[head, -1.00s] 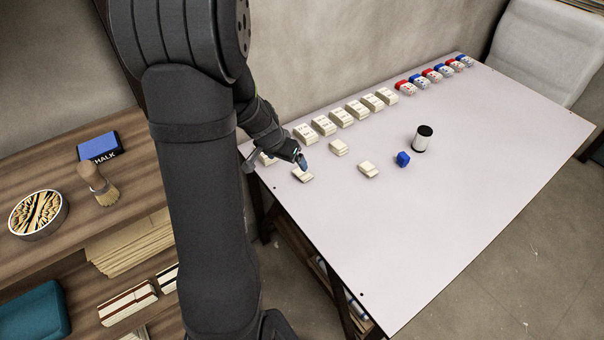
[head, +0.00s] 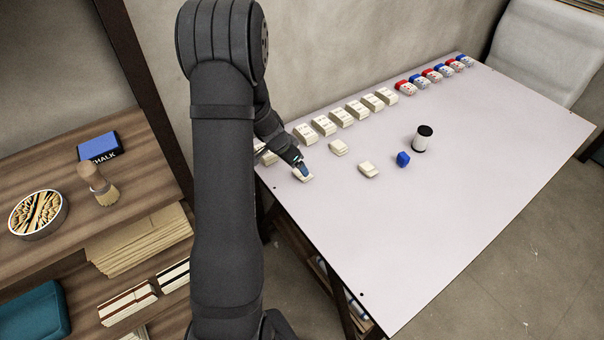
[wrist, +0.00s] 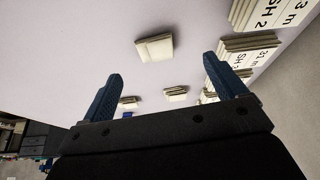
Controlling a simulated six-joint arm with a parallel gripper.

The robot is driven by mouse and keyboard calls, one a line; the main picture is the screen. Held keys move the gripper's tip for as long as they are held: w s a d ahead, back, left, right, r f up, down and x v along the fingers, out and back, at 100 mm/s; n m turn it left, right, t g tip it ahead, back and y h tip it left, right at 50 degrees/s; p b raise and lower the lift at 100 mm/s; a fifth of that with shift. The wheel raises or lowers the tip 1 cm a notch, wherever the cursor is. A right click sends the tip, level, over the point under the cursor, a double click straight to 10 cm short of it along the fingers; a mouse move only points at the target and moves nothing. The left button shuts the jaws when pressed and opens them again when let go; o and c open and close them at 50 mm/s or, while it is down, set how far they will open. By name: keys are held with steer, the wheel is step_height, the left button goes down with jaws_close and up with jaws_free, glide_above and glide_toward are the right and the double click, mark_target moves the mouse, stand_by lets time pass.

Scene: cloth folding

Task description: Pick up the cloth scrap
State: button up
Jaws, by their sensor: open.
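Three small folded cream cloth pieces lie apart on the pale table (head: 440,210); I cannot tell which one the task means by the cloth scrap. The nearest piece (head: 306,179) is beneath my gripper (head: 302,167) in the head view, partly hidden by it. The other two are a back piece (head: 338,148) and a right-hand piece (head: 368,170). In the wrist view the nearest piece (wrist: 155,47) shows just beyond the blue fingertips of my open, empty gripper (wrist: 163,69). It lies between their lines, and neither finger visibly touches it.
A row of labelled cream stacks (head: 341,117) runs along the wall side, with red and blue bundles (head: 433,74) beyond. A blue block (head: 403,159) and a black-topped white cylinder (head: 422,139) stand mid-table. The front and right of the table are clear.

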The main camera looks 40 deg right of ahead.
steer(key=shift+s+d+x, duration=0.1)
steer(key=shift+s+x, duration=0.05)
steer(key=shift+x, duration=1.5)
steer(key=shift+s+d+x, duration=0.1)
steer(key=shift+x, duration=1.55)
steer(key=shift+r, duration=0.1)
steer(key=c, duration=1.1)
